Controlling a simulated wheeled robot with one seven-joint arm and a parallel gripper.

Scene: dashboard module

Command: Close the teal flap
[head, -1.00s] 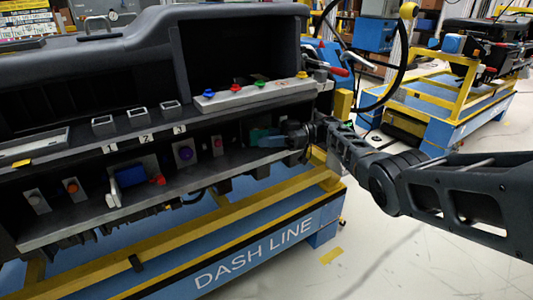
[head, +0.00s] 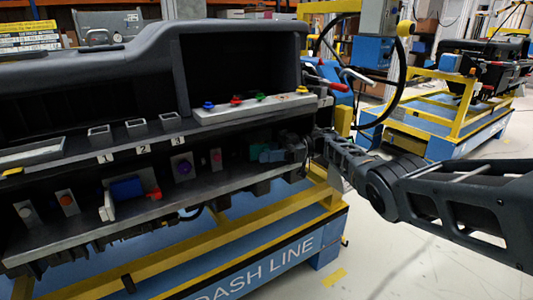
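The teal flap (head: 269,154) is at the right end of the dashboard module's lower shelf, in shadow under the ledge. It looks small and dark, and I cannot tell its exact angle. My gripper (head: 292,151) reaches in from the right and is right beside the flap, at its right edge. It may be touching the flap, but I cannot tell. The fingers are dark and small against the dark shelf, so their opening does not show.
On the same shelf are a blue flap (head: 126,188), a purple knob (head: 184,168), and red and orange controls. A strip of coloured buttons (head: 254,103) lies on the ledge above. A steering wheel (head: 404,70) stands behind my arm. Open floor (head: 400,240) lies to the right.

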